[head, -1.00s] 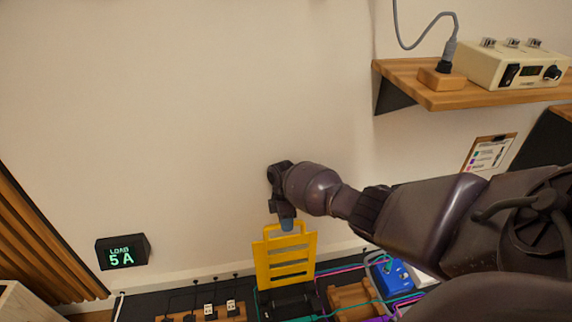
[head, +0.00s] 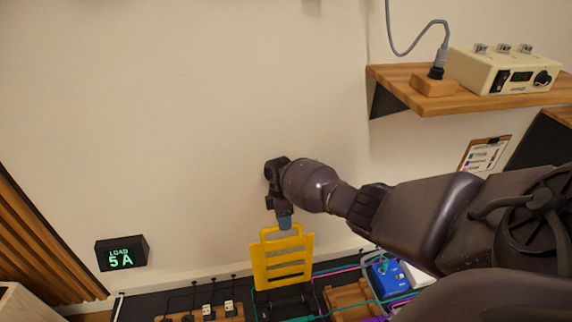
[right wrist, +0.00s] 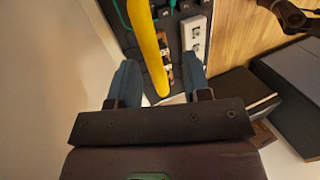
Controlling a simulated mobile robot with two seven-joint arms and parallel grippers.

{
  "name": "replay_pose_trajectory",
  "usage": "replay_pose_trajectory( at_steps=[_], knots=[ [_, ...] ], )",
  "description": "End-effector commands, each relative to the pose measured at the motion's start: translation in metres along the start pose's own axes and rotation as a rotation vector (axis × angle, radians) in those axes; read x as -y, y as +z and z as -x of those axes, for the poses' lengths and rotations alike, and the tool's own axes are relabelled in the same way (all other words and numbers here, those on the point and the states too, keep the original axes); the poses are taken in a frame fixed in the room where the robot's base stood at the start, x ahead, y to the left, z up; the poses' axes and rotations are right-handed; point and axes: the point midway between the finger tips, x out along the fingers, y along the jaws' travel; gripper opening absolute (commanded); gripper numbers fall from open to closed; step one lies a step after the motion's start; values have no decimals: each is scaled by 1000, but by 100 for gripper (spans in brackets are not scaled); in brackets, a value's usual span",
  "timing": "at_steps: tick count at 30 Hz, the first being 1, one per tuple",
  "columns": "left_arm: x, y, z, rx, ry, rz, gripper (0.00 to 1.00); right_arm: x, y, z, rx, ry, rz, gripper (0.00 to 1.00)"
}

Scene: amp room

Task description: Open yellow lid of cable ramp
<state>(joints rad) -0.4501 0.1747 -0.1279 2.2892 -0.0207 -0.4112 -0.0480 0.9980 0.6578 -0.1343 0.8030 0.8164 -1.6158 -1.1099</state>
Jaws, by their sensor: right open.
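The yellow lid (head: 281,263) of the cable ramp stands raised, close to upright, near the wall in the head view. The dark ramp base (head: 283,299) shows below it. My right gripper (head: 284,223) is at the lid's top edge. In the right wrist view my right gripper (right wrist: 164,80) is open, its two blue fingers on either side of the yellow lid edge (right wrist: 149,50). A gap shows between the lid and each finger. My left gripper is not in view.
A black display (head: 121,253) reading "LOAD 5 A" stands at left. A wooden shelf (head: 470,97) with a cream device (head: 505,70) is at upper right. A blue box (head: 387,275) and several cables lie right of the ramp. The wall above the lid is bare.

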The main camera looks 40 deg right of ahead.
Motion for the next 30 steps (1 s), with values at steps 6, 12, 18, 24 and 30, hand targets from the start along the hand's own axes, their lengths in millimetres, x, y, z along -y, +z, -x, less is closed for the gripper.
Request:
replay_pose_trajectory(
  at_steps=[6,12,18,24,30],
  knots=[
    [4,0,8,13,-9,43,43,17,-1,55,-7,13,2,44],
    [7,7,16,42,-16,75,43,31,-1,92,-6,11,2,44],
    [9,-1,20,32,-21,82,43,45,0,126,-4,8,1,44],
    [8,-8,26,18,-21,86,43,55,1,148,-1,3,0,44],
    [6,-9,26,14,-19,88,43,58,2,154,1,-1,-2,44]
  ],
)
